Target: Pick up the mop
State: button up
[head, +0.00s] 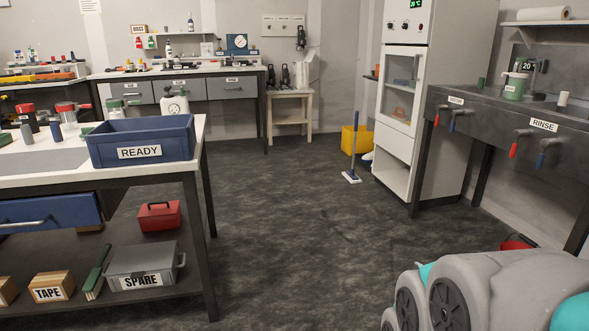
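The mop (353,165) stands upright on the dark floor toward the back of the room, in the head view. It has a thin handle, blue toward the top, and a small white and blue head flat on the floor. It stands in front of a yellow bucket-like container (347,140) and to the left of the tall white cabinet. I cannot tell whether the handle touches either one. My gripper is not in view; only grey and teal parts of my arm show at the bottom right.
A bench (198,160) with a blue READY bin (142,140) stands at the left. The tall white cabinet (400,120) and a dark RINSE sink bench (490,107) line the right. A small red object (516,242) is low at the right. The floor between is clear.

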aim_at(351, 175)
jog(key=i, duration=2.1)
jog(key=i+z, duration=0.1)
jog(key=i, duration=0.45)
jog(key=i+j+z, duration=0.1)
jog(key=i, duration=0.4)
jog(key=i+j+z, duration=0.15)
jog(key=i, duration=0.4)
jog(key=i+j+z, duration=0.1)
jog(key=i, duration=0.45)
jog(key=i+z, duration=0.2)
jog(key=i, duration=0.25)
jog(key=i+j+z, duration=0.15)
jog(key=i, duration=0.3)
jog(key=j, duration=0.05)
